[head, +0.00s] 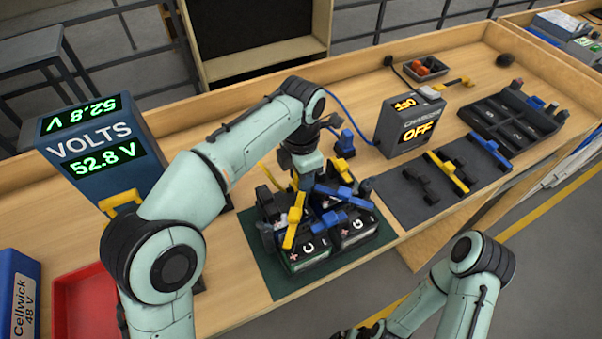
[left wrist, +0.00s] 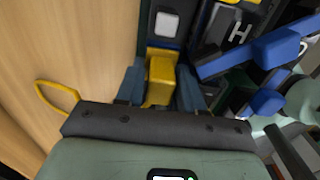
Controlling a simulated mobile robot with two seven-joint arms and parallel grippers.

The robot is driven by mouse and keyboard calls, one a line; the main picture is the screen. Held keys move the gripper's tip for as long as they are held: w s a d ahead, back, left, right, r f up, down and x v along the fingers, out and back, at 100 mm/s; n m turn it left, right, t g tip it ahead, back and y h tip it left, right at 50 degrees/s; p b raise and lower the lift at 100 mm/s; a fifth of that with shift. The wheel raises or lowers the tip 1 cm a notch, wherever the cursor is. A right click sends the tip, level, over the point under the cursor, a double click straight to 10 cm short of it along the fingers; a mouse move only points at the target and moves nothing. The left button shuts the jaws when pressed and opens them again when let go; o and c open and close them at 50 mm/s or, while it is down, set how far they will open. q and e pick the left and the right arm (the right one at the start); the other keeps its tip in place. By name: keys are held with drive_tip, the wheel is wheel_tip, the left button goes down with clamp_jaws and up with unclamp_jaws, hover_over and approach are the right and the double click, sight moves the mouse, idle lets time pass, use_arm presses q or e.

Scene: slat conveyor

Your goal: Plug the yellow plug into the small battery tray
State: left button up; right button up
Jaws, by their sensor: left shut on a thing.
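The small battery tray (head: 352,248) sits on a dark green mat and holds several dark cells with lettered ends. Blue bars and a yellow bar (head: 293,222) lie across its top. My left gripper (head: 304,182) points down at the tray's far side. In the left wrist view, its fingers (left wrist: 161,88) are shut on the yellow plug (left wrist: 160,78). The plug is close to a dark block with a pale square; I cannot tell whether it is seated. In the head view the gripper hides the plug. My right gripper (head: 372,329) is partly cut off at the bottom edge.
A volts meter (head: 92,150) reading 52.8 V stands left. The charger (head: 408,125) showing OFF stands behind right, with a blue plug (head: 345,142) nearby. A grey mat (head: 398,199) holds bars; a larger dark tray (head: 512,118) lies far right. A red tray (head: 85,300) is front left.

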use_arm(q)
drive_tip(key=o, duration=1.1)
use_arm(e)
drive_tip(key=shift+r, duration=0.1)
use_arm(q)
drive_tip(key=shift+r, duration=0.4)
wheel_tip(320, 180, up, 15)
drive_tip(key=p, duration=0.7)
use_arm(e)
drive_tip(key=w+r+t, duration=0.1)
drive_tip(key=w+r, duration=0.7)
drive_tip(key=r, duration=0.1)
use_arm(q)
drive_tip(key=s+a+m, duration=0.1)
drive_tip(key=a+m, duration=0.3)
drive_tip(key=a, duration=0.2)
drive_tip(key=a+m+b, duration=0.1)
drive_tip(key=a+m, duration=0.4)
drive_tip(key=a, duration=0.1)
drive_tip(key=s+a+m+b, duration=0.1)
drive_tip(key=a+m, duration=0.4)
drive_tip(key=a, duration=0.1)
drive_tip(key=shift+s+a+r, duration=0.25)
drive_tip(key=shift+s+a, duration=0.05)
drive_tip(key=shift+a, duration=0.1)
use_arm(e)
drive_tip(key=shift+g, duration=0.3)
drive_tip(key=s+f, duration=0.3)
drive_tip(key=s, duration=0.1)
drive_tip(key=shift+f, duration=0.25)
